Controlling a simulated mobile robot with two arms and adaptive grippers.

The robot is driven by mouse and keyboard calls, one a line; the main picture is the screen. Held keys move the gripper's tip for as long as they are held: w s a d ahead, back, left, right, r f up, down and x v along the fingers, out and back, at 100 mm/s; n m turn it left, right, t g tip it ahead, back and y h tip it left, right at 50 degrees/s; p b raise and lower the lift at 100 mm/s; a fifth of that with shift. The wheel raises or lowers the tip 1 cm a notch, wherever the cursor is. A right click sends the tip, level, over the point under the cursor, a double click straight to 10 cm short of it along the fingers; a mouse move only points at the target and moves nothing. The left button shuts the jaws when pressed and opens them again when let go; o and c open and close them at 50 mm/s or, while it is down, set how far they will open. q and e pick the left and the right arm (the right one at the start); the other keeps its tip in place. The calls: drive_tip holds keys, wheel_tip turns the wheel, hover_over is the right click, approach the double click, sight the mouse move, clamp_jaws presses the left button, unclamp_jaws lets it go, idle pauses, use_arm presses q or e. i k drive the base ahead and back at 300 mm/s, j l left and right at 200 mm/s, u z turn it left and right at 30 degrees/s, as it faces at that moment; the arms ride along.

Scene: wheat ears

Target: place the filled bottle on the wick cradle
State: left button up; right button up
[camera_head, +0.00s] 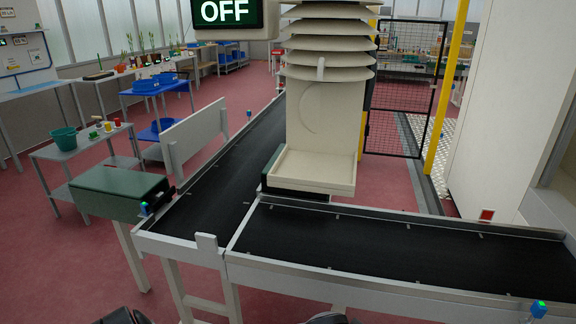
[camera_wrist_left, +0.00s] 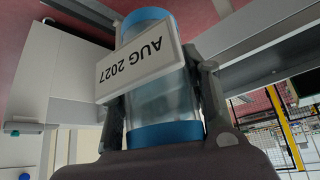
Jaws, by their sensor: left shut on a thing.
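In the left wrist view, the bottle (camera_wrist_left: 160,105) is a clear cylinder with blue bands at both ends. A white label (camera_wrist_left: 140,70) on it reads AUG 2027 upside down. My left gripper (camera_wrist_left: 163,92) is shut around the bottle, one finger on each side. I cannot tell the liquid level. In the head view, a cream louvred tower (camera_head: 322,110) stands by the conveyor corner, with a shallow, empty-looking cream tray (camera_head: 313,172) at its foot. I cannot tell whether that tray is the wick cradle. The bottle and my right gripper are not seen in the head view.
Black conveyors (camera_head: 385,244) with raised metal edges meet near the tower. A green-topped box (camera_head: 118,187) stands at the left. A sign (camera_head: 229,13) reads OFF. A yellow post (camera_head: 446,95) and mesh gate (camera_head: 405,90) stand behind.

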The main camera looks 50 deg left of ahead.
sight(316, 168)
drive_tip(key=i+l+u, duration=0.15)
drive_tip(key=l+u, duration=0.25)
drive_tip(key=i+l+u, duration=0.1)
drive_tip(key=u, duration=0.35)
drive_tip(key=l+u, duration=0.65)
drive_tip(key=l, duration=0.15)
drive_tip(key=k+l+u, duration=0.1)
drive_tip(key=l+u, duration=0.15)
drive_tip(key=l, duration=0.15)
